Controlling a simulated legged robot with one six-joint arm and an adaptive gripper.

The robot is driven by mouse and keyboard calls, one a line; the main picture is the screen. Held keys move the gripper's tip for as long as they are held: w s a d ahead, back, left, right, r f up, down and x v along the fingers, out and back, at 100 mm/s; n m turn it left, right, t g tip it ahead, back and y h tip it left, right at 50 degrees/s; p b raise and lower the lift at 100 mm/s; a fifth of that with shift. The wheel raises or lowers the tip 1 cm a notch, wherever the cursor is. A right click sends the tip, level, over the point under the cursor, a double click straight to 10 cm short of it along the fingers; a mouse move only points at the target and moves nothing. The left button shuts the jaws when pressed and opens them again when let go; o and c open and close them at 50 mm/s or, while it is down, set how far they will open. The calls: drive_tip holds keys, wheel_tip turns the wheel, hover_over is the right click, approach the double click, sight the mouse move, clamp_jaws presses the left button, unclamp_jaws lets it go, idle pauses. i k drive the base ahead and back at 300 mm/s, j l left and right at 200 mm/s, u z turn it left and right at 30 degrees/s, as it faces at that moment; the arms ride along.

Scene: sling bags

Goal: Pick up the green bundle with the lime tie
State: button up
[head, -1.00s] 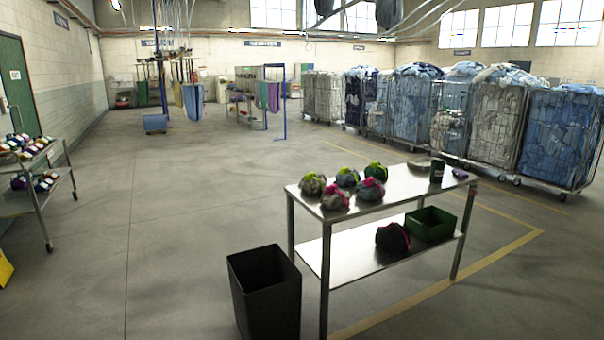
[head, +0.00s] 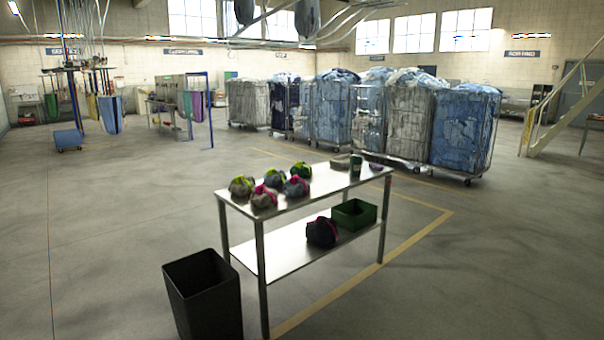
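The green bundle with the lime tie (head: 301,170) appears to be the rearmost of several bundles on the steel table's top (head: 325,182); it is small and dark green in the head view. In front of it are a bluish bundle with a lime tie (head: 275,178) and a grey-blue bundle with a pink tie (head: 296,187). Further left are a grey bundle with a lime tie (head: 242,187) and a grey bundle with a pink tie (head: 263,198). My gripper is not in view.
A dark bundle with a pink tie (head: 322,231) and a green bin (head: 354,214) are on the lower shelf. A black waste bin (head: 204,297) stands by the table's left end. Caged laundry carts (head: 410,122) line the back. Floor at right is open.

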sight(300, 168)
drive_tip(key=i+z, duration=0.3)
drive_tip(key=i, duration=1.4)
drive_tip(key=i+u, duration=0.1)
drive_tip(key=i, duration=0.55)
drive_tip(key=i+l, duration=0.15)
drive_tip(key=i, duration=0.5)
drive_tip(key=i+l+u, duration=0.15)
drive_tip(key=i, duration=0.45)
drive_tip(key=i+l+u, duration=0.15)
drive_tip(key=i+u, duration=0.15)
drive_tip(key=i, duration=0.15)
drive_tip(key=i+l+u, duration=0.3)
drive_tip(key=i, duration=0.15)
drive_tip(key=i+l+u, duration=0.3)
drive_tip(key=i, duration=0.15)
